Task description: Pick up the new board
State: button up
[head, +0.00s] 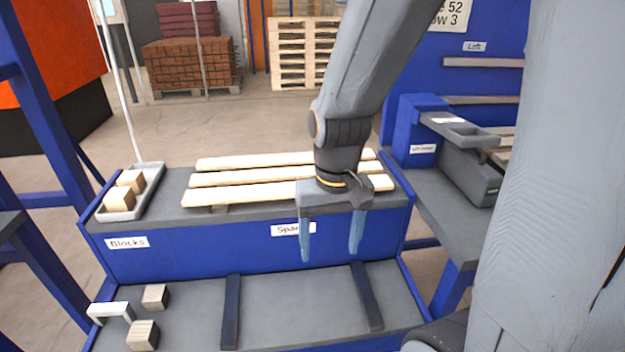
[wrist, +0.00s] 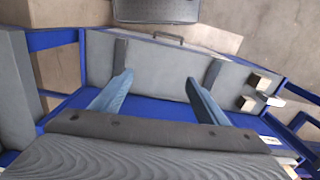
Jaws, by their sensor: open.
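Three pale wooden boards lie side by side on the grey top of the shelf labelled Spare: a front board (head: 240,194), a middle board (head: 245,178) and a back board (head: 245,161). None is marked as the new one. My gripper (head: 330,254) points down at the front edge of this shelf, toward the boards' right end. Its two blue fingers are wide apart with nothing between them. My wrist hides part of the boards' right side. In the wrist view, my gripper (wrist: 158,80) is open above the lower shelf, and no board can be made out.
A grey tray (head: 152,192) with wooden blocks stands left of the boards. The lower shelf (head: 295,305) has two dark bars, loose blocks (head: 143,335) and a white bracket (head: 110,311). A grey handled tool (head: 465,165) sits on the right-hand bench.

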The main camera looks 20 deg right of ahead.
jog(key=w+r+m+y+p, duration=0.1)
jog(key=w+r+m+p, duration=0.25)
jog(key=w+m, duration=0.6)
jog(key=m+y+p, duration=0.3)
jog(key=m+p, duration=0.1)
jog(key=m, duration=0.5)
send_near(291, 187)
jog(key=shift+s+d+t, duration=0.3)
jog(key=shift+s+t, duration=0.1)
jog(key=shift+s, duration=0.3)
jog(key=shift+w+f+p, duration=0.15)
jog(key=shift+w+p, duration=0.1)
jog(key=shift+p, duration=0.05)
jog(key=shift+w+a+f, duration=0.1)
jog(key=shift+a+f, duration=0.05)
jog(key=shift+f, duration=0.15)
jog(key=p+x, duration=0.1)
jog(key=x, duration=0.2)
jog(key=p+x, duration=0.1)
jog(key=x, duration=0.1)
jog(key=shift+a+f+p, duration=0.25)
jog(key=shift+a+p, duration=0.15)
jog(key=shift+a, duration=0.1)
jog(key=shift+a+f, duration=0.15)
jog(key=shift+f, duration=0.4)
jog(key=c, duration=1.3)
jog(key=shift+r, duration=0.1)
jog(key=shift+c, duration=0.2)
